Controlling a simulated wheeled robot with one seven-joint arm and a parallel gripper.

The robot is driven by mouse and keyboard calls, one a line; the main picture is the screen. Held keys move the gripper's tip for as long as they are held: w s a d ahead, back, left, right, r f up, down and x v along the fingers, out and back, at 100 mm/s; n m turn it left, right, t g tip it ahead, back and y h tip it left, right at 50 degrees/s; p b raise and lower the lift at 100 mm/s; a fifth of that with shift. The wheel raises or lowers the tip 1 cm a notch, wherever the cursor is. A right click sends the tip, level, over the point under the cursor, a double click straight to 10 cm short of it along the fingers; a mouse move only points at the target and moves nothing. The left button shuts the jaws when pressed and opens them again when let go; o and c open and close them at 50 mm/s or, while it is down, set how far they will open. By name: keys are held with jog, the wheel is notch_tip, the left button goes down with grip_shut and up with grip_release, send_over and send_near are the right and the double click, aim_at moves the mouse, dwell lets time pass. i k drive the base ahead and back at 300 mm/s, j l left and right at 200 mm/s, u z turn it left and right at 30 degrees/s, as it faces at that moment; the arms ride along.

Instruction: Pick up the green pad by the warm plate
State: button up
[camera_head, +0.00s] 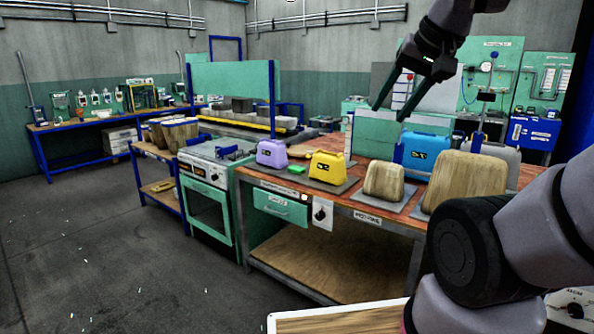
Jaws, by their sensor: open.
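A small bright green pad (297,169) lies flat on the wooden bench top, between a purple bag-shaped block (271,153) and a yellow one (328,167). The yellow block stands on a thin dark plate (318,183) just right of the pad. I cannot tell from this view which plate is warm. My gripper (389,114) is up in the air at the upper right, fingers pointing down and left. It is open and empty, well above the bench and to the right of the pad.
Two wooden-looking blocks (384,180) and a blue case (427,155) stand on the bench right of the yellow block. A stove (208,182) adjoins the bench on the left. A green panel (376,135) rises behind the bench.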

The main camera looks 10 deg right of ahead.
aim_at(295, 170)
jog(key=i+j+z, duration=0.1)
jog(key=i+j, duration=0.25)
jog(key=i+j+z, duration=0.15)
jog(key=i+j, duration=0.2)
jog(key=i+j+z, duration=0.1)
jog(key=i+j, duration=0.3)
jog(key=i+j+z, duration=0.1)
jog(key=i+j, duration=0.2)
jog(key=j, duration=0.15)
jog(key=i+j+z, duration=0.15)
jog(key=i+j, duration=0.2)
jog(key=i+j+z, duration=0.1)
jog(key=i+j, duration=0.15)
jog(key=j, duration=0.35)
jog(key=i+j+z, duration=0.1)
jog(key=i+j, duration=0.2)
jog(key=j, duration=0.2)
jog(key=i+j+z, duration=0.1)
jog(key=i+j, duration=0.15)
jog(key=j, duration=0.25)
